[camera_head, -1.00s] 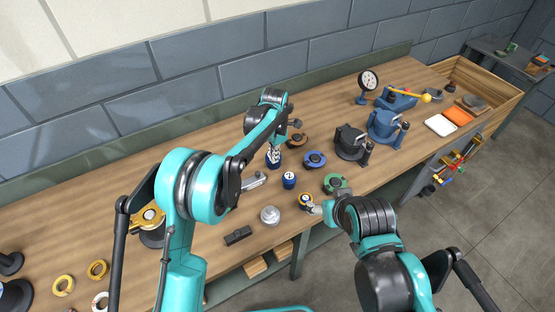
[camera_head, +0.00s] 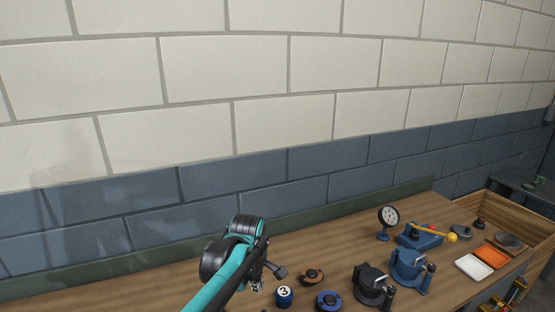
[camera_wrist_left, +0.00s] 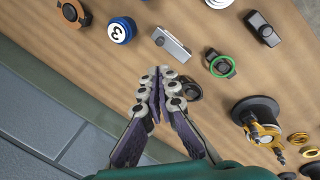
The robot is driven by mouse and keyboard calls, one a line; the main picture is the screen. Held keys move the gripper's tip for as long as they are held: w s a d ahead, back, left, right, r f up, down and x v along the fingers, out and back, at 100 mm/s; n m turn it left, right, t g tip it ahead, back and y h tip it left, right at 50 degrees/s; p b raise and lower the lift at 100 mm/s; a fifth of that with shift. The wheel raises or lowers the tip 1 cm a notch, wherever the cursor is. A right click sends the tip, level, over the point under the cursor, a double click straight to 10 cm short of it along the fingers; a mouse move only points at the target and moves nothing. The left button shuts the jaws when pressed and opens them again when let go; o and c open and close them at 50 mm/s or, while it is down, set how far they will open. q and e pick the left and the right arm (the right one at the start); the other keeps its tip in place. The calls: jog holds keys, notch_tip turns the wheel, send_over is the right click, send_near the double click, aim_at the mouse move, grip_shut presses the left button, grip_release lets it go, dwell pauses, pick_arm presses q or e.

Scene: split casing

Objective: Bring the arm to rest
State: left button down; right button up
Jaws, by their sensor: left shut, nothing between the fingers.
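My left arm (camera_head: 225,272) rises from the bottom edge of the head view. Its left gripper (camera_head: 260,279) is partly hidden by the wrist and hangs over the bench. In the left wrist view the left gripper's fingers (camera_wrist_left: 156,80) meet at the tips with nothing between them. A dark round part (camera_wrist_left: 189,89) shows just behind the fingertips; I cannot tell the gap. A blue cylinder marked 3 (camera_head: 284,296) stands right of the gripper in the head view; it also shows in the wrist view (camera_wrist_left: 121,30). My right arm is not in view.
A brown disc part (camera_head: 313,277), blue flanged part (camera_head: 328,301), black fixture (camera_head: 372,286), blue fixture (camera_head: 408,270) and dial gauge (camera_head: 388,219) stand to the right. The wrist view shows a silver bracket (camera_wrist_left: 172,43), green ring (camera_wrist_left: 222,66) and black-and-brass part (camera_wrist_left: 257,117). The wall is behind.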

pick_arm(q)
jog(key=s+a+f+m+t+b, duration=0.2)
jog(key=s+a+m, duration=0.4)
jog(key=s, duration=0.4)
jog(key=s+a+f+m+t+b, duration=0.2)
jog(key=s+a+f+m, duration=0.2)
jog(key=s, duration=0.7)
jog(key=a+m, duration=0.2)
jog(key=m, duration=0.2)
jog(key=shift+a+t, duration=0.15)
jog(key=shift+t, duration=0.15)
